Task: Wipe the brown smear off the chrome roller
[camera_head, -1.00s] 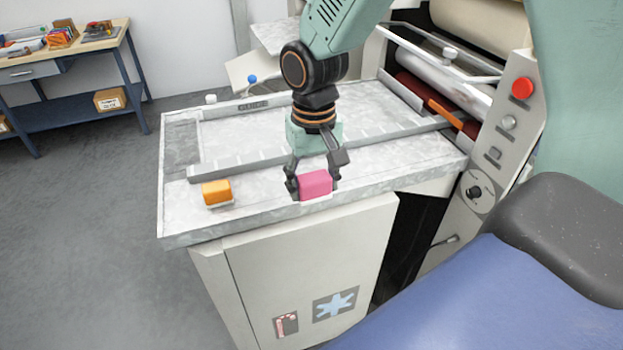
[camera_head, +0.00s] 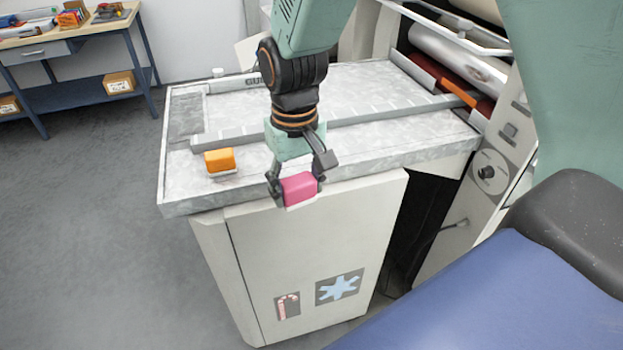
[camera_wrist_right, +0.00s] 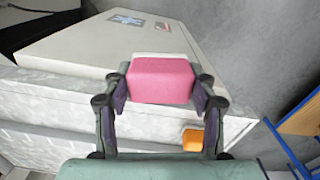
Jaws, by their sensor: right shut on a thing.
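My right gripper (camera_head: 296,190) is shut on a pink sponge-like block (camera_head: 299,188) with a pale underside. It holds the block at the front edge of the machine's feed table, seemingly clear of it. The right wrist view shows the pink block (camera_wrist_right: 163,80) between the two fingers. The chrome roller (camera_head: 446,58) is at the upper right, partly cut off by the frame and behind a guard bar. My left gripper is not in view.
An orange block (camera_head: 219,161) with a pale underside sits on the feed table (camera_head: 182,196) at the left. A dark red roller with an orange strip (camera_head: 453,88) lies below the chrome one. A workbench (camera_head: 60,46) stands at the back left. Open floor lies left.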

